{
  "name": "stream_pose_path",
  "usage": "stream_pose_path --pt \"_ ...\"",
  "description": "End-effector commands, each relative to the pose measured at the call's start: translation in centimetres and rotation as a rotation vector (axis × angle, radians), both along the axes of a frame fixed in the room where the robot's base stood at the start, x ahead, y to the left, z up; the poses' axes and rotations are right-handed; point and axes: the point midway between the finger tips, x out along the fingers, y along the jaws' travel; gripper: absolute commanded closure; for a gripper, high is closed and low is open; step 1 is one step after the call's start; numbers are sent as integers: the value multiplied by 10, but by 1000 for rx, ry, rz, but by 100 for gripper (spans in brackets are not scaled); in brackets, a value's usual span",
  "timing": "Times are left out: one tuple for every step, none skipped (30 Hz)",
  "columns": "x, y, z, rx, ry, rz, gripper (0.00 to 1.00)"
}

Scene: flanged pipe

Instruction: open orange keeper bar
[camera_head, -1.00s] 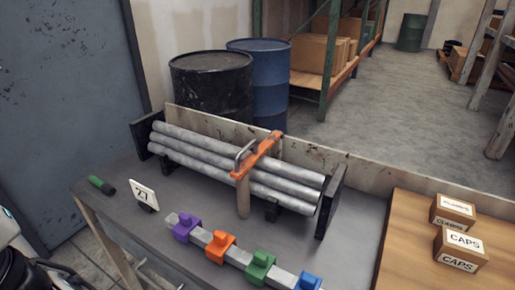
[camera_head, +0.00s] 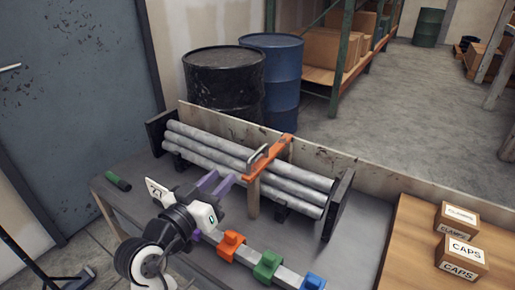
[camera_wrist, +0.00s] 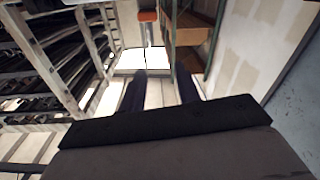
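The orange keeper bar (camera_head: 270,158) lies across the three grey pipes (camera_head: 240,160) in the rack, with a grey handle loop (camera_head: 258,157) beside it. Its near end sits by the top of an upright post (camera_head: 253,197). My gripper (camera_head: 226,181) has two purple fingers, spread apart and empty, just left of the bar's near end. Contact with the bar cannot be told. The wrist view shows the dark fingers (camera_wrist: 161,85) apart with nothing between them. A small orange patch (camera_wrist: 148,16) shows at the top there; I cannot tell what it is.
Orange (camera_head: 231,245), green (camera_head: 267,265) and blue (camera_head: 312,281) blocks sit on a rail in front of the rack. A number sign (camera_head: 157,190) stands left, partly behind my arm.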

Motion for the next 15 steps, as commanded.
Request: stream_pose_path --pt "-1 -7 -4 2 17 -31 68" --pt "-2 -9 -5 3 23 -43 68" --pt "-1 -13 -6 4 27 -54 68" --pt "0 -14 -7 4 29 -58 68" --pt "3 -16 -7 4 29 -61 68" --pt "7 -18 -6 4 29 -59 68" --pt "10 -20 -5 4 28 -59 68" --pt "14 -23 -5 4 29 -59 68" --pt "20 -26 -5 4 29 -59 68" --pt "26 -29 -5 4 29 -59 68" --pt "31 -33 -4 5 28 -59 68" --pt "39 -37 -4 4 28 -59 68" --pt "45 -40 -4 5 28 -58 68" --pt "50 -43 -4 5 28 -57 68" --pt "58 -48 -4 4 29 -58 68"
